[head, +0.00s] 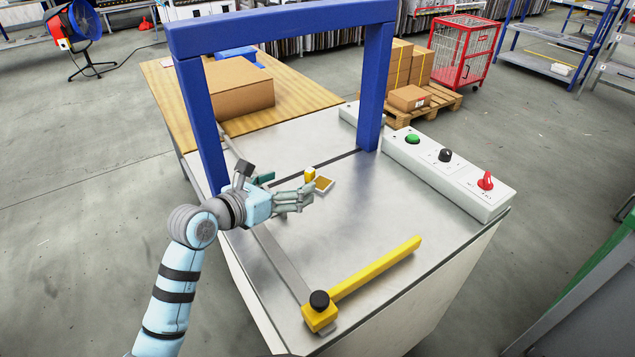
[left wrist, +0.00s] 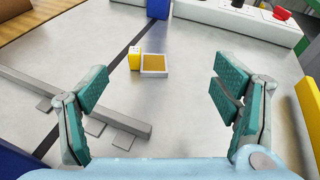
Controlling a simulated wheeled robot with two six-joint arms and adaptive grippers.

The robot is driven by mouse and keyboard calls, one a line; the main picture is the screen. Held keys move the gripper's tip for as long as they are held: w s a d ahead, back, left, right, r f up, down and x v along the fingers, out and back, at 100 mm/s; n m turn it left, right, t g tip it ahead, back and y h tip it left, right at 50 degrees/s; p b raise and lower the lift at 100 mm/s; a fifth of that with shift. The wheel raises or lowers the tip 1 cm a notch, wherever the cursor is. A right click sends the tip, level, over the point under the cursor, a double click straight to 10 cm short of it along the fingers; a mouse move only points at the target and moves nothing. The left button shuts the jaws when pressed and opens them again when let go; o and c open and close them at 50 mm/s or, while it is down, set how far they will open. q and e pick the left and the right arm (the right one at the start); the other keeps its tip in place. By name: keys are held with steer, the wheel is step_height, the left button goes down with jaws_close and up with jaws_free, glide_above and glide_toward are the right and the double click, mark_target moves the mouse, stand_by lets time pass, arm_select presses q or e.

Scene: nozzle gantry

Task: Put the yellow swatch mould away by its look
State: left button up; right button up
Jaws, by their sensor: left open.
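The swatch mould (head: 323,183) is a small flat pale-framed square with an ochre-yellow face, lying on the metal tabletop under the blue gantry. A small bright yellow block (head: 310,174) stands at its left edge; I cannot tell whether they are joined. In the left wrist view the mould (left wrist: 154,65) lies ahead of the fingers, with the yellow block (left wrist: 134,62) beside it. My left gripper (head: 299,195) is open and empty, close to the mould on its near side. Its spread teal pads (left wrist: 160,85) show nothing between them. My right gripper is not in view.
The blue gantry (head: 285,28) spans the table. A grey rail (head: 280,258) leads to a yellow bar (head: 375,270) with a black knob in front. A control panel (head: 445,172) lines the right edge. A cardboard box (head: 235,88) sits on the wooden surface behind. The right-middle tabletop is clear.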

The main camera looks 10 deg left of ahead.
mark_target(318, 181)
arm_select(q)
steer(key=shift+w+a+f+g+y+b, duration=0.25)
steer(key=shift+w+f+y, duration=0.1)
steer(key=shift+w+f, duration=0.3)
steer(key=shift+w+a+f+g+y+b, duration=0.15)
steer(key=shift+w+a+f+y+b, duration=0.15)
steer(key=shift+w+f, duration=0.3)
steer(key=b+x, duration=0.1)
steer(key=x, duration=0.2)
steer(key=b+x, duration=0.1)
steer(key=x, duration=0.3)
steer(key=d+b+x, duration=0.1)
steer(key=b+x, duration=0.1)
steer(key=x, duration=0.2)
steer(key=shift+d, duration=0.1)
steer(key=shift+w+d, duration=0.15)
steer(key=shift+w, duration=0.2)
steer(key=shift+r, duration=0.1)
steer(key=c, duration=1.4)
steer(key=shift+r, duration=0.15)
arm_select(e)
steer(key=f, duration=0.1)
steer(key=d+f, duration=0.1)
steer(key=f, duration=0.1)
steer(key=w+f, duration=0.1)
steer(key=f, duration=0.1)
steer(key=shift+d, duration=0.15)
